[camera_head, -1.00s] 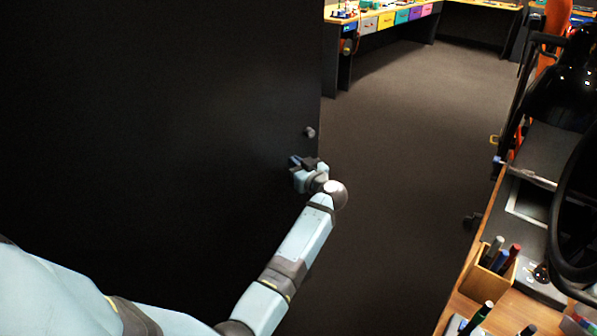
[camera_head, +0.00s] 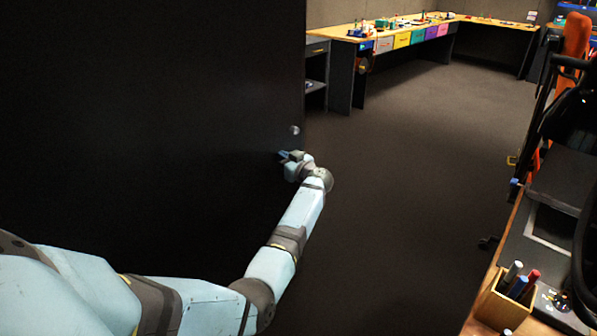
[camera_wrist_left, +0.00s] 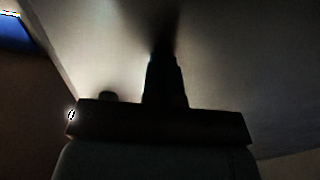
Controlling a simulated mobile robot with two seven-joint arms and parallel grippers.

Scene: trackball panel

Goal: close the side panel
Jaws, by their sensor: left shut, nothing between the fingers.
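The side panel (camera_head: 150,110) is a large, dark, flat board filling the left of the head view. A small round grey knob (camera_head: 294,130) sits near its free right edge. My left gripper (camera_head: 283,156) is shut and empty at the panel's face, just below the knob. In the left wrist view, the shut fingers (camera_wrist_left: 165,75) point at the panel's pale-lit surface (camera_wrist_left: 235,65), very close to it; I cannot tell whether they touch. My right gripper is not in view.
Dark carpet (camera_head: 400,190) lies open to the right of the panel. A desk with coloured drawers (camera_head: 402,40) runs along the back. At the right stand a wooden desk with a pen box (camera_head: 503,303) and a dark rig with orange parts (camera_head: 576,35).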

